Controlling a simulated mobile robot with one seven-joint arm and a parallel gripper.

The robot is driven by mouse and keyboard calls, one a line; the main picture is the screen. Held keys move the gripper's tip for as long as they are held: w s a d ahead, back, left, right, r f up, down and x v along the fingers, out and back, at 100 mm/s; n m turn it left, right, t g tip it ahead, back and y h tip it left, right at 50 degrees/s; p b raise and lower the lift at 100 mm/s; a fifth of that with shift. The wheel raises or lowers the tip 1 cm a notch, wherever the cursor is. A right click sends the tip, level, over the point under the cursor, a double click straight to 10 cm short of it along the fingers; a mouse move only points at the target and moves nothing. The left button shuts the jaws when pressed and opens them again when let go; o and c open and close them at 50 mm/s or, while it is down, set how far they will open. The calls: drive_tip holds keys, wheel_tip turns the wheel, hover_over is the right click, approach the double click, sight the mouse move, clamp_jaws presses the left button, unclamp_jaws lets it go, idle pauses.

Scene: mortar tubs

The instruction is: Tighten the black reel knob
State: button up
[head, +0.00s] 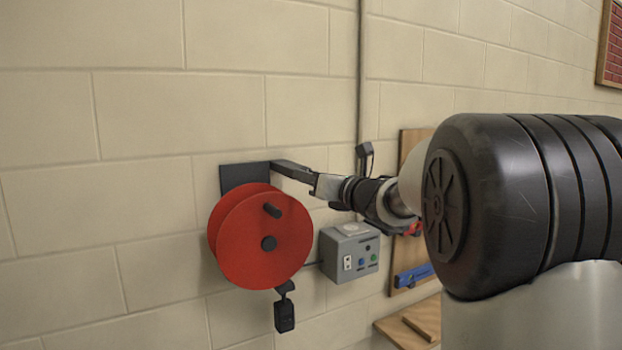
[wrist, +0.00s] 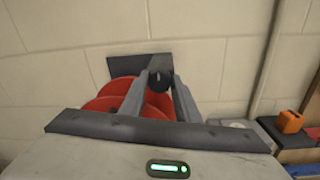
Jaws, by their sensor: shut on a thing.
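A red reel (head: 262,238) hangs on the wall from a black backing plate (head: 240,176); a black crank handle and a dark hub show on its front face. My gripper (head: 283,168) reaches in from the right at the plate's upper right, above the reel. In the wrist view the grey fingers (wrist: 160,82) stand on both sides of a dark round knob (wrist: 160,66) and are closed on it. The red reel (wrist: 117,93) lies behind the left finger there. The knob is hidden in the head view.
A grey control box (head: 350,252) with coloured buttons is on the wall right of the reel. A black plug (head: 284,312) hangs below the reel. A vertical conduit (head: 361,90) and wooden boards with a blue tool (head: 413,276) are further right. The wall to the left is bare.

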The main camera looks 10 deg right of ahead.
drive_tip(key=m+b, duration=0.1)
drive_tip(key=m, duration=0.8)
drive_tip(key=m+b, duration=0.1)
drive_tip(key=m, duration=0.8)
drive_tip(key=shift+f+t+h, duration=0.15)
drive_tip(key=shift+t+h, duration=0.15)
drive_tip(key=shift+t, duration=0.1)
drive_tip(key=o, duration=1)
drive_tip(key=shift+o, duration=0.2)
drive_tip(key=shift+s, duration=0.1)
